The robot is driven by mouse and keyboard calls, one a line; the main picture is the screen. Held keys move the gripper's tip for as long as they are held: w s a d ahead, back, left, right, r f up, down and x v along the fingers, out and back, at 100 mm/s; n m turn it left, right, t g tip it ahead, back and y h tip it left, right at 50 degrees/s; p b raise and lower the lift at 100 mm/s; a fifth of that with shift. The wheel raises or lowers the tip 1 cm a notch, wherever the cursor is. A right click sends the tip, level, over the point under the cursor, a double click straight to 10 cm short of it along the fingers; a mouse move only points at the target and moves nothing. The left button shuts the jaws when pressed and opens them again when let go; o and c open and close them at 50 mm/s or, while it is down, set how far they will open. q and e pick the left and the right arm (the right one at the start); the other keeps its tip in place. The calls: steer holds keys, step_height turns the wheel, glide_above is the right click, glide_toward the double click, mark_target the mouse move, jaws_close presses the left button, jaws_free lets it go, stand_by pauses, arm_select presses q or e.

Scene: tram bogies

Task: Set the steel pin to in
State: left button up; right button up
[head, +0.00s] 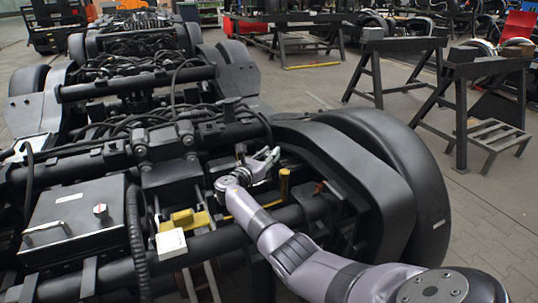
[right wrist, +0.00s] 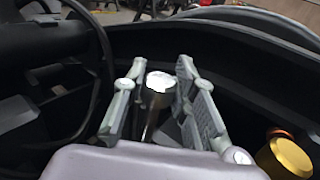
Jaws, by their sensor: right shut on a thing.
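The steel pin (right wrist: 158,92), with a bright round head, stands between the two fingers of my right gripper (right wrist: 161,72) in the right wrist view. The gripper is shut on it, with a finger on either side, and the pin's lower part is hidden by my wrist. In the head view my right gripper (head: 264,163) is over the bogie frame, beside the big black curved cover. The pin cannot be made out clearly there. How deep the pin sits cannot be told. My left gripper is not in view.
A yellow-gold cylinder (head: 284,185) stands just right of my right gripper; it also shows in the right wrist view (right wrist: 287,156). A black curved cover (head: 385,160) rises close on the right. Hoses, a grey box (head: 75,215) and a white block (head: 171,243) are to the left.

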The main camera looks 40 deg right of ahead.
jaws_close()
steer(key=shift+w+a, duration=0.1)
steer(key=shift+a, duration=0.15)
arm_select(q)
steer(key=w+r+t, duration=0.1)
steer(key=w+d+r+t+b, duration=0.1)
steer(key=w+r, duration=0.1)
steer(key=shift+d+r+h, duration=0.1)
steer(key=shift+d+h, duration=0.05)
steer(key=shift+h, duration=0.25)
arm_select(e)
steer(key=w+a, duration=0.2)
steer(key=a, duration=0.6)
steer(key=shift+w, duration=0.3)
steer(key=o, duration=0.8)
jaws_free()
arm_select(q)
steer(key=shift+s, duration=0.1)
arm_select(e)
steer(key=shift+o, duration=0.2)
